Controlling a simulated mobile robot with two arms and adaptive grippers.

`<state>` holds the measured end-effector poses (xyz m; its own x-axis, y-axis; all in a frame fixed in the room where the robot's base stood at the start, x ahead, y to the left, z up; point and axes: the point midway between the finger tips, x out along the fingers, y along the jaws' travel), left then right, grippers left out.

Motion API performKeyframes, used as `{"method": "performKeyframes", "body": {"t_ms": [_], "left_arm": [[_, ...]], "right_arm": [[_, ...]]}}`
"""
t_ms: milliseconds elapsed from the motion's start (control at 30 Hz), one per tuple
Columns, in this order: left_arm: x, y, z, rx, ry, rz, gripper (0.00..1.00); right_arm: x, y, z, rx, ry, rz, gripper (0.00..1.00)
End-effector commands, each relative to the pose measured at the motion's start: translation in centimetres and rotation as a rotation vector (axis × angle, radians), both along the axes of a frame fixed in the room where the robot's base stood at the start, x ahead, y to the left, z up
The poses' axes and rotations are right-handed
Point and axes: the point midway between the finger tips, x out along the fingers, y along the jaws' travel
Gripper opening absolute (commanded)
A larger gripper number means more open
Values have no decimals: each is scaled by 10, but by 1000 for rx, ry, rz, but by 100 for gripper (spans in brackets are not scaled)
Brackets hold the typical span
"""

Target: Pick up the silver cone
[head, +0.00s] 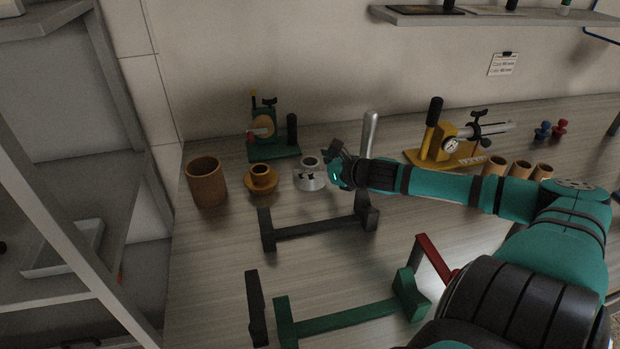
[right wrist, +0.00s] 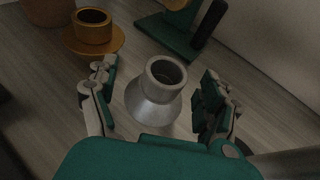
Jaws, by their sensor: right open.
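The silver cone (head: 309,180) stands upright on the wooden table, its open top ring facing up. In the right wrist view the silver cone (right wrist: 155,98) sits between the two spread fingers of my right gripper (right wrist: 160,100), with a gap on both sides. My right gripper (head: 334,168) is open and empty at the right of the cone in the head view, and hides part of it. My left gripper is not in view.
An orange flanged cup (head: 261,183) stands close left of the cone, with a brown cup (head: 206,186) beyond it. A green fixture (head: 272,150) is behind. A dark bracket (head: 315,228) lies in front, and a silver-handled post (head: 369,133) stands behind my right wrist.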

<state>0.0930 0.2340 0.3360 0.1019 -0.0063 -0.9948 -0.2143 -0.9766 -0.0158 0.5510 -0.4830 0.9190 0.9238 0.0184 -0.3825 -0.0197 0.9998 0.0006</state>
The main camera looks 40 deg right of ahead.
Motion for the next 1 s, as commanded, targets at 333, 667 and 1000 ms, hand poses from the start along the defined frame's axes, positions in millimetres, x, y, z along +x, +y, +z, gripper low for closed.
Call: {"method": "performKeyframes", "body": {"t_ms": [333,667,1000], "left_arm": [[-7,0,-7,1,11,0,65],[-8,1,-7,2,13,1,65],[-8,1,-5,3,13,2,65]], "right_arm": [[12,-1,-4,-1,-1,-1,82],[35,-7,-13,3,-4,-3,82],[58,-6,-25,1,0,0,82]]}}
